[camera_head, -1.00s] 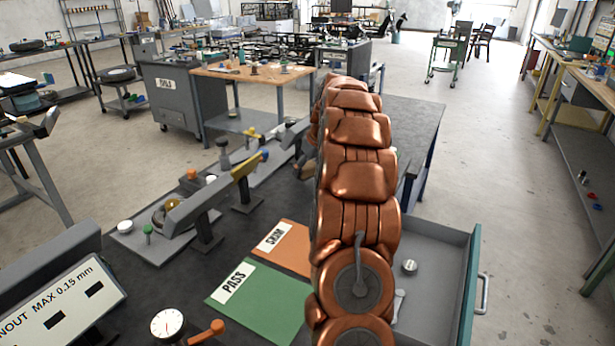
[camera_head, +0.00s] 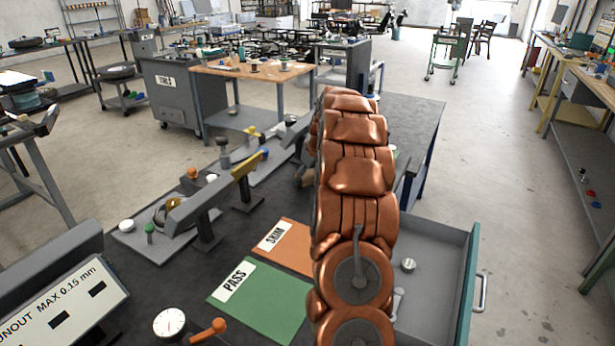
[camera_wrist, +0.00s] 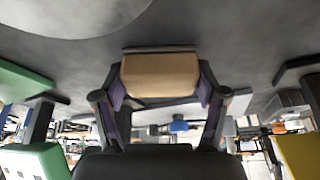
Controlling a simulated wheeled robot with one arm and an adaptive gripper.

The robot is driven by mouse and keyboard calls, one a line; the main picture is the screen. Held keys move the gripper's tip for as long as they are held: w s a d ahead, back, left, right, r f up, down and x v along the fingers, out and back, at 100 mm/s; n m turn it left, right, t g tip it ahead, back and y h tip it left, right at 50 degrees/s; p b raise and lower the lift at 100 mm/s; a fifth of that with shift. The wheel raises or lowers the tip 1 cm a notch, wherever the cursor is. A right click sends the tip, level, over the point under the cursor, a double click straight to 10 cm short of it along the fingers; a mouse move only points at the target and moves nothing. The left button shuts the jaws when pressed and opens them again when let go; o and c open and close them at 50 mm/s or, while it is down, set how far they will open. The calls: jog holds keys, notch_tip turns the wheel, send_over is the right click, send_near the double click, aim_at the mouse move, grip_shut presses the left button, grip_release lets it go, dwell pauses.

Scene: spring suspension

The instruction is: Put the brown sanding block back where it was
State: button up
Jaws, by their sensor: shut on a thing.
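The brown sanding block (camera_wrist: 160,76) is held between the two fingers of my gripper (camera_wrist: 160,84) in the wrist view. The fingers press on its left and right sides. A thin dark strip runs along the block's upper edge in that view. The dark bench top (camera_wrist: 225,50) lies close beyond it; I cannot tell whether they touch. In the head view my copper arm hides most of the gripper, and only a small brownish patch shows left of the arm.
A green PASS mat (camera_head: 262,305) and orange SKIM mat (camera_head: 290,250) lie on the bench left of my arm. A grey gauge stand (camera_head: 205,210) with a yellow part is farther left. An open drawer (camera_head: 440,262) juts out at the right. A dial gauge (camera_head: 169,323) is in front.

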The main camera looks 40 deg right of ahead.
jog(key=o, duration=1.1)
jog(key=shift+f, duration=0.1)
jog(key=b+v, duration=0.1)
jog(key=v, duration=1.1)
jog(key=shift+r, duration=0.25)
